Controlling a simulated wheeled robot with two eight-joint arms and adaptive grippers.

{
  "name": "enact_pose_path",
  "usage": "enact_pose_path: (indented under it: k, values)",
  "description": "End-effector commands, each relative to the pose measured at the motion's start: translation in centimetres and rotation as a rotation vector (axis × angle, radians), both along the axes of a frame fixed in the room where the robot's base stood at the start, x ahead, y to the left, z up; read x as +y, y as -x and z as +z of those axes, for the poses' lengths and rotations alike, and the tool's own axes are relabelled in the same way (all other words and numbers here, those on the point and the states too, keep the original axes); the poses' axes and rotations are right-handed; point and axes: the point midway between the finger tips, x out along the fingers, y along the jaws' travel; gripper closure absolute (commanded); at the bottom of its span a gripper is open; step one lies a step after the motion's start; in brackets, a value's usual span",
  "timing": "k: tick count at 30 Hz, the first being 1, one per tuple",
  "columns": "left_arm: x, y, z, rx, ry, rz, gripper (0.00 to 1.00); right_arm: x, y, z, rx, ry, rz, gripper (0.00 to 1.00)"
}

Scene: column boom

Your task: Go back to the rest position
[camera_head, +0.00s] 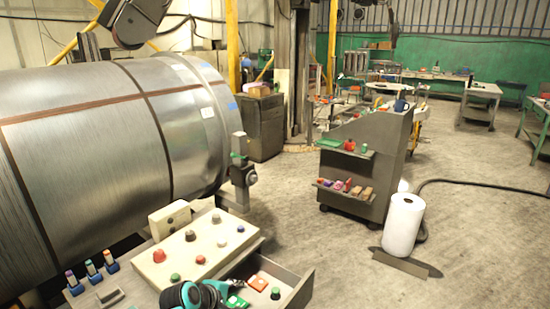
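Neither of my grippers can be made out in the head view, and no arm of mine clearly shows. A teal and black rounded object (182,295) is cut off by the bottom edge, beside the open drawer (296,289). I cannot tell what it is. The drawer holds an orange-red item (258,282), a green item (237,301) and a small dark green knob-like piece.
A control panel (172,264) with several buttons stands at the front, beside a large banded metal coil (90,140). A grey cart (375,150) with shelves of small items and a white roll (403,225) stand right. A dark hose crosses the floor. Open floor lies between.

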Motion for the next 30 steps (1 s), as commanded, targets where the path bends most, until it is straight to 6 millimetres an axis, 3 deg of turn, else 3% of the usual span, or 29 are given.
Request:
enact_pose_path:
  k: [1,6,15,21,30]
  values:
    - [0.4,1.9,0.9,-0.026,-0.086,-0.063,0.54,0.0,0.0,0.0,0.000,0.000,0.000,0.60]
    - [2.3,8.0,2.9,-0.113,-0.413,-0.315,0.54,0.0,0.0,0.0,0.000,0.000,0.000,0.60]
    - [5.9,17.6,3.3,-0.192,-0.921,-0.755,0.54,0.0,0.0,0.0,0.000,0.000,0.000,0.60]
    - [7.1,20.3,2.8,-0.202,-1.079,-0.911,0.54,0.0,0.0,0.0,0.000,0.000,0.000,0.60]
    - [7.3,20.6,2.7,-0.203,-1.102,-0.934,0.54,0.0,0.0,0.0,0.000,0.000,0.000,0.60]
